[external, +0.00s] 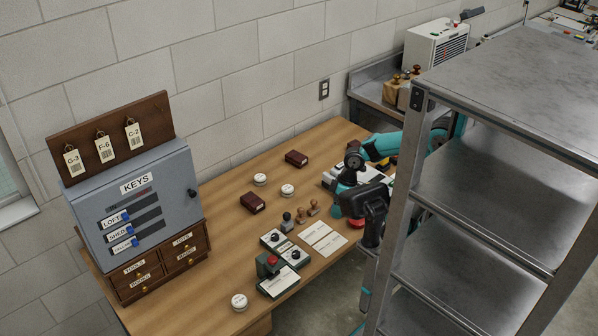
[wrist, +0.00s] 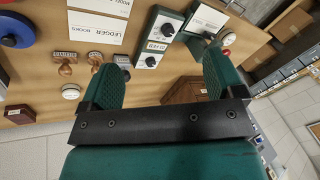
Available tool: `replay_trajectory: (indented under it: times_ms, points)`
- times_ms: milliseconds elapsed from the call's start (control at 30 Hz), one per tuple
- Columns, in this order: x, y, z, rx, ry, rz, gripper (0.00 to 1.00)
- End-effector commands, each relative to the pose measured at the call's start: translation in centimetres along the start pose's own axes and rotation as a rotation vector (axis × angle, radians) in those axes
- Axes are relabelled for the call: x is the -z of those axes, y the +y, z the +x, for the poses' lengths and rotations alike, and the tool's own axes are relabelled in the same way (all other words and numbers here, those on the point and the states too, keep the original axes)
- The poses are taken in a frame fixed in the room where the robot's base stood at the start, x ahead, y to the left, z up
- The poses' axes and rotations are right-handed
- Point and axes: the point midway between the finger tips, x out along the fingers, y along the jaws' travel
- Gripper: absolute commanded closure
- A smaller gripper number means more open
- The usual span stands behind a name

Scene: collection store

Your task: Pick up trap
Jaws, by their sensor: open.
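I cannot tell for sure which object is the trap; nothing in view is legibly marked so. Small candidates on the wooden desk are white round pots (external: 260,179), (external: 288,190), (external: 239,301) and dark brown boxes (external: 253,202), (external: 296,159). In the wrist view a white round pot (wrist: 71,91) lies left of my gripper, and a dark brown box (wrist: 18,114) lies at the far left. My gripper (wrist: 163,80) is open, its green-padded fingers apart with nothing held. In the external view my dark wrist (external: 365,203) hangs over the desk's right part; the fingertips are unclear there.
Cards (external: 323,239), stamps (external: 307,212) and knobbed switch boxes (external: 283,246) fill the desk's middle. A grey KEYS cabinet (external: 135,210) stands on wooden drawers at left. Metal shelving (external: 500,90) stands close in front of my arm. Some bare desk (external: 200,290) lies near the drawers.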

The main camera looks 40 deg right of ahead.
Motion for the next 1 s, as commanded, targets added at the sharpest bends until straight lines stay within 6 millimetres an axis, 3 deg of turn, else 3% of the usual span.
replay_trajectory:
  times_ms: [167, 233, 367, 500, 700, 833, 900, 1000]
  points:
    - [0.2, 0.1, 0.0, -0.001, 0.002, 0.000, 0.12]
    - [1.3, 0.8, 0.1, -0.006, 0.012, 0.000, 0.12]
    - [6.4, 4.2, 0.3, -0.034, 0.057, -0.002, 0.12]
    - [14.4, 11.1, 0.5, -0.089, 0.128, -0.012, 0.12]
    - [23.4, 22.9, 1.2, -0.186, 0.227, -0.028, 0.12]
    - [26.6, 29.5, 1.8, -0.243, 0.271, -0.038, 0.12]
    - [27.6, 32.0, 2.0, -0.267, 0.289, -0.042, 0.12]
    - [28.3, 34.2, 2.1, -0.289, 0.304, -0.046, 0.12]
